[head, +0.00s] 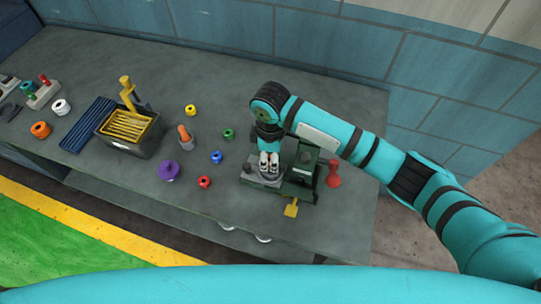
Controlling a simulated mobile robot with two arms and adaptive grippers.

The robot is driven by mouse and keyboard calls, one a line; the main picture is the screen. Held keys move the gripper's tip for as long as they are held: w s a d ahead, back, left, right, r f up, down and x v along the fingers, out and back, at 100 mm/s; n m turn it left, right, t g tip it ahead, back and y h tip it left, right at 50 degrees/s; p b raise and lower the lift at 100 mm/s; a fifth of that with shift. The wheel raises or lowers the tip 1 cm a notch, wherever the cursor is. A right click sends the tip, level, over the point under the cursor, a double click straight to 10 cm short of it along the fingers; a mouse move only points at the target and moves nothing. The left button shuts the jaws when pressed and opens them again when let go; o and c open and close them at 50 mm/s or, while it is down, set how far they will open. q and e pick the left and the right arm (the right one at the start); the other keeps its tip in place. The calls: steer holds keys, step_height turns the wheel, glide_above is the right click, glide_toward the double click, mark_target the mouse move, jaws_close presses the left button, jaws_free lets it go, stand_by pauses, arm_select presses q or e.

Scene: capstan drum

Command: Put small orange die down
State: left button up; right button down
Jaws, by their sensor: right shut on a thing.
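My right gripper (268,165) comes in from the right on the teal arm and points down over the grey base plate (262,180) of the dark green machine (301,187). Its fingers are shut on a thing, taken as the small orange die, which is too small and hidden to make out. I cannot tell whether it touches the plate. A larger orange ring-shaped piece (40,130) lies at the far left of the table. My left gripper is not in view.
Blue (216,157), red (204,182), green (229,134), yellow (190,110) and purple (169,170) pieces lie left of the machine. An orange-topped tool (185,137) stands among them. A red knob-like piece (333,175) is right of the machine. The back of the table (200,65) is clear.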

steer(key=shift+f, duration=0.5)
steer(key=shift+w+f, duration=0.1)
steer(key=shift+f, duration=0.75)
steer(key=c, duration=0.9)
jaws_free()
steer(key=shift+c, duration=0.2)
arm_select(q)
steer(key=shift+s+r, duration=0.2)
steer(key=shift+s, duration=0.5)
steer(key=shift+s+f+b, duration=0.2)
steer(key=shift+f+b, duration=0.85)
arm_select(e)
step_height(320, 180, up, 13)
